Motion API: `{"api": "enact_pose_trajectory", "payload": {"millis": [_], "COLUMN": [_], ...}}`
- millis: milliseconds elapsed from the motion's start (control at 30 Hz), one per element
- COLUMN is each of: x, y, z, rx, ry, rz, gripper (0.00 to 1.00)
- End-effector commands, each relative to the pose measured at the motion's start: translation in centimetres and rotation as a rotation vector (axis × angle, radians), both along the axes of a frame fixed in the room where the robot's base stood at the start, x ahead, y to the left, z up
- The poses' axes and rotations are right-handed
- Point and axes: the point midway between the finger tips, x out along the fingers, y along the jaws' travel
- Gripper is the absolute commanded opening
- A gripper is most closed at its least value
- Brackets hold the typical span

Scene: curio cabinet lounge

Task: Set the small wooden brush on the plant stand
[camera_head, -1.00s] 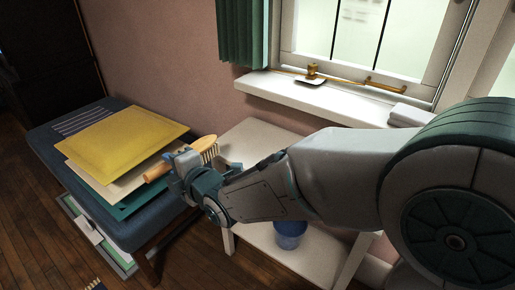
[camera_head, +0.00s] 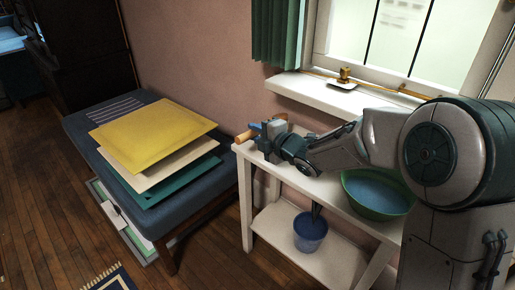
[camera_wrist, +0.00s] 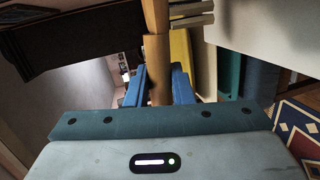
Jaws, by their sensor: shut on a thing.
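My gripper (camera_head: 268,138) is shut on the small wooden brush (camera_head: 242,136) at the left end of the white two-tier stand (camera_head: 333,187), which looks like the plant stand. The brush's orange-brown end sticks out left of the jaws, past the stand's left edge. In the wrist view the brush's wooden handle (camera_wrist: 156,50) runs upward between my two blue fingers (camera_wrist: 159,88). Pale bristle-like strips show beside it at the top. Whether the brush touches the stand top cannot be told.
A green bowl (camera_head: 372,206) with blue inside stands on the stand top, below my arm. A blue bucket (camera_head: 310,232) is on the lower shelf. A blue bench (camera_head: 93,135) at left carries yellow, cream and teal flat boards. The window sill (camera_head: 300,97) is behind.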

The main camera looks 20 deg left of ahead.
Motion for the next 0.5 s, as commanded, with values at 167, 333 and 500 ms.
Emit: {"api": "enact_pose_trajectory", "payload": {"millis": [167, 333, 500], "x": [0.0, -0.1, 0.4], "y": [0.0, 0.0, -0.1], "z": [-1.6, -4.6, -5.0], "rx": [0.001, 0.000, 0.002], "ry": [0.000, 0.000, -0.003], "rz": [0.001, 0.001, 0.000], "gripper": [0.00, 0.00, 0.00]}}
